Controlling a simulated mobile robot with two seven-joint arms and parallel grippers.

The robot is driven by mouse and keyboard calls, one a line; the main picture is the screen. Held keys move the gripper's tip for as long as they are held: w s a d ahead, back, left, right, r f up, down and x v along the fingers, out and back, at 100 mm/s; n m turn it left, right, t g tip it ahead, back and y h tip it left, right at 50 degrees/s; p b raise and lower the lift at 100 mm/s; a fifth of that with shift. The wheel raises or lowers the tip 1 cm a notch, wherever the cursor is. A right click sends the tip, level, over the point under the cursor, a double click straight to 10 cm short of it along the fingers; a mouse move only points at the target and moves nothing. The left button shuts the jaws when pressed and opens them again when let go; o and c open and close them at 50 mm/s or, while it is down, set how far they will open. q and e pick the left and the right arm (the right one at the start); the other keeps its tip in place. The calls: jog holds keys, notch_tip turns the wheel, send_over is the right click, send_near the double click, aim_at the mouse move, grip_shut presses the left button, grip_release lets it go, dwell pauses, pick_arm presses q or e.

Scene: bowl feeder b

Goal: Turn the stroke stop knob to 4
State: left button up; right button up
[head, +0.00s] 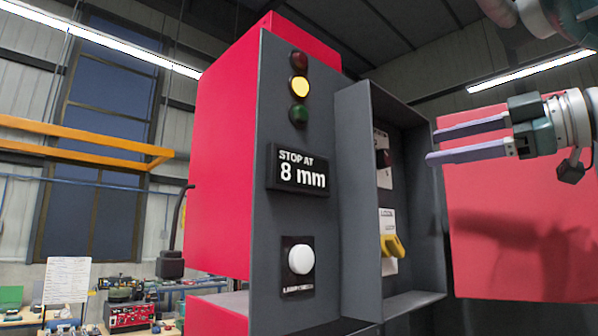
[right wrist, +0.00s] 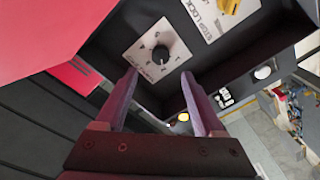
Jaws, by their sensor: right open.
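The stroke stop knob (right wrist: 161,55) is a round black knob on a white plate (right wrist: 143,39) with markings around it. Its pointer setting is too small to read surely. In the head view the knob (head: 382,158) shows dark on its plate, high in the machine's recess. My right gripper (head: 431,146) is open and empty, its two purple fingers pointing left toward the recess. In the right wrist view my right gripper (right wrist: 160,72) has its fingertips on either side of the plate's lower part, apart from the knob. My left gripper is not in view.
A yellow lock handle (head: 392,245) sits below the knob. The recess has grey side walls (head: 358,200). On the front panel are a display (head: 298,170) reading "STOP AT 8 mm", a white button (head: 301,260) and a lamp stack with yellow lit (head: 299,87). A red panel (head: 520,220) stands at right.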

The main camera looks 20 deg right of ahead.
aim_at(389, 157)
jog(key=p+x, duration=0.6)
jog(key=shift+w+a+r, duration=0.2)
jog(key=shift+w+r, duration=0.1)
jog(key=shift+w+a+f+p, duration=0.25)
jog(key=shift+w+f+p, duration=0.1)
jog(key=shift+w, duration=0.2)
jog(key=shift+c, duration=0.3)
grip_shut()
